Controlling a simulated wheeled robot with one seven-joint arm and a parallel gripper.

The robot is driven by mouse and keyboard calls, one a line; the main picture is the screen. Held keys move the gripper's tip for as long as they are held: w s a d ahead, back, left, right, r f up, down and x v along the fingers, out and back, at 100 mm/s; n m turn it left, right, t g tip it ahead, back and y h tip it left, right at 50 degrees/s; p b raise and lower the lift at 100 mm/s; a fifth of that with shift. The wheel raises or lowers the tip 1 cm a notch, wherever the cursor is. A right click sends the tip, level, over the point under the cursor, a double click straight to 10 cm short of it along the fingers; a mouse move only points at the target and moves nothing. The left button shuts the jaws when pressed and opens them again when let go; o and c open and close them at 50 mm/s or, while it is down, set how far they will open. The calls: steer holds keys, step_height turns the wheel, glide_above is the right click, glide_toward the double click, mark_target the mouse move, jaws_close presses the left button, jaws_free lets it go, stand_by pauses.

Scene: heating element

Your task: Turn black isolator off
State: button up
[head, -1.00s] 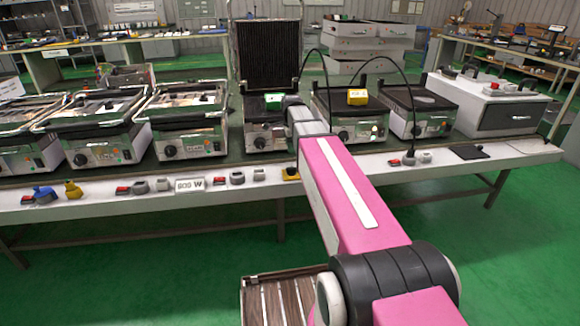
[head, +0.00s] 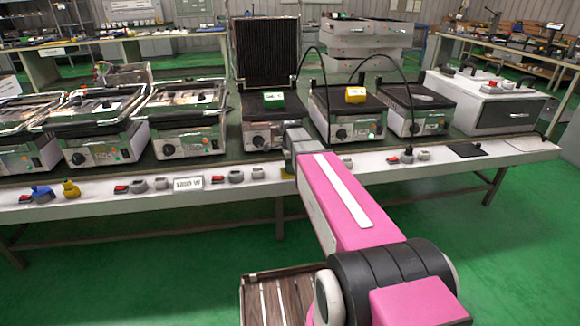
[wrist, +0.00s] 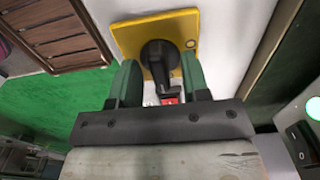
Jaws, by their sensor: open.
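The black isolator (wrist: 158,58) is a black rotary knob on a square yellow plate (wrist: 130,38) on the pale front of the bench. Its handle lies roughly up and down in the wrist view. My gripper (wrist: 160,66) is open, with one green finger on each side of the knob. I cannot tell whether either finger touches it. In the head view only a bit of the yellow plate (head: 287,174) shows beside my arm; the knob is hidden there.
A ridged grill (head: 270,55) stands open behind my arm, with a green box (head: 274,100) on it. A yellow box (head: 356,95) sits on the grill beside it. A small display (head: 188,184) and several red switches line the bench edge. The green floor (head: 160,270) in front is clear.

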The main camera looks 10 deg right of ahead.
jaws_close()
steer(key=shift+n, duration=0.4)
steer(key=n, duration=0.3)
steer(key=shift+n, duration=0.4)
steer(key=n, duration=1.3)
steer(key=shift+n, duration=0.3)
